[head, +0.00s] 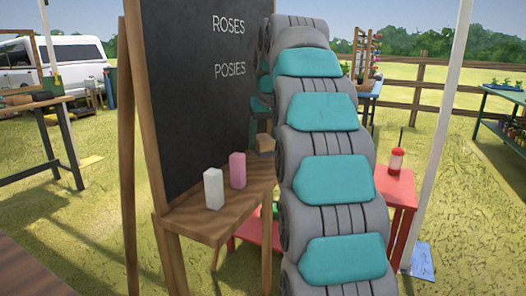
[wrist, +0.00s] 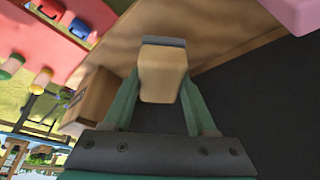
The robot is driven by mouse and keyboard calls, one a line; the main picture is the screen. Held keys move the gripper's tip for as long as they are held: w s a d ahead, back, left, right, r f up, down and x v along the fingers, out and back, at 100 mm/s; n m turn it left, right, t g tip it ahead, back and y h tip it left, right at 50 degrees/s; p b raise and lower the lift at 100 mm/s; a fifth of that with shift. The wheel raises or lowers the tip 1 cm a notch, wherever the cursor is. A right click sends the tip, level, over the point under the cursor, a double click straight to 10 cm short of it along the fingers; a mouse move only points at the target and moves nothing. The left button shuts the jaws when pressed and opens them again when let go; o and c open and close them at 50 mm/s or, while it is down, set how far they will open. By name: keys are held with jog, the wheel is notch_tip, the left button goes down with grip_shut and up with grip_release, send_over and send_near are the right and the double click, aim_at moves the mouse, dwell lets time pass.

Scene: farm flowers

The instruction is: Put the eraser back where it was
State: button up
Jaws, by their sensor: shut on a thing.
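The eraser (wrist: 162,72), a pale wooden block with a grey strip along its far edge, is between the two teal fingers of my gripper (wrist: 160,80), which is shut on it. My arm hides most of the gripper there. In the wrist view the eraser is over or against the tan ledge (wrist: 215,25). I cannot tell whether it touches the ledge.
A white block (head: 213,188) and a pink block (head: 237,170) stand on the ledge left of the eraser.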

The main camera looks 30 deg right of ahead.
aim_at(263, 152)
jog(key=shift+f, duration=1.7)
jog(key=o, duration=1.2)
jog(key=shift+f, duration=0.1)
jog(key=shift+s+r, duration=0.1)
jog(key=shift+r, duration=0.45)
jog(key=p+v, duration=0.2)
jog(key=v, duration=0.9)
jog(key=shift+s, duration=0.15)
